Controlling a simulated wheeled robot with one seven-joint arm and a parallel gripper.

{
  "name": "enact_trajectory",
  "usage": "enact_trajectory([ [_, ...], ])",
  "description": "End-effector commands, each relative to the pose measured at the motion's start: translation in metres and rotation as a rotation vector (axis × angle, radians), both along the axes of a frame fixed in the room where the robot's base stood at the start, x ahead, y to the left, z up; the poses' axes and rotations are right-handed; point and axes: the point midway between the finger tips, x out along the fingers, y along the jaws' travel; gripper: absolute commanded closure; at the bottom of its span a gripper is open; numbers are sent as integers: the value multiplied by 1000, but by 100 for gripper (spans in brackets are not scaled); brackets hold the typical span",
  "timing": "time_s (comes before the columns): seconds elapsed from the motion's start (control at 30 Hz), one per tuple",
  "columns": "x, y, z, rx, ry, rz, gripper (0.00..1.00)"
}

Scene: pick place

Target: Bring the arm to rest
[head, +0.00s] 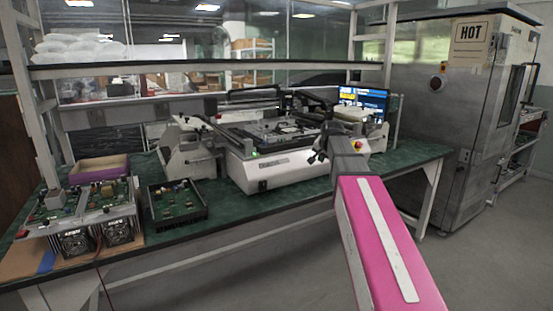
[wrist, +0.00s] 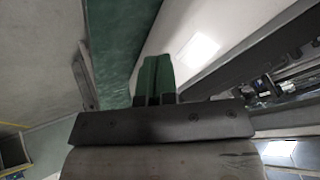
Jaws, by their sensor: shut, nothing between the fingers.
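My gripper (wrist: 156,78) shows in the wrist view with its two green-tipped fingers side by side, shut and with nothing between them. In the head view my pink arm reaches up from the lower right, and its dark end is in front of the white bench machine (head: 268,170). The fingers are hard to make out there. The gripper appears apart from the machine, but the exact gap cannot be told.
The green workbench (head: 250,207) carries a black tray with a circuit board (head: 177,203), an open electronics unit with fans (head: 85,215) and a purple bin (head: 98,168). A monitor (head: 363,100) stands behind. A steel cabinet (head: 455,125) is at right. Floor in front is clear.

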Motion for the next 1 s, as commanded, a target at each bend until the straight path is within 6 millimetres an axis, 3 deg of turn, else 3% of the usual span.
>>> enact_trajectory([
  [0.2,-47,1,-92,-68,121,88,100],
  [0.5,-121,3,-202,-148,291,231,100],
  [0.8,-209,4,-292,-205,459,387,100],
  [1.0,-260,3,-332,-227,548,479,100],
])
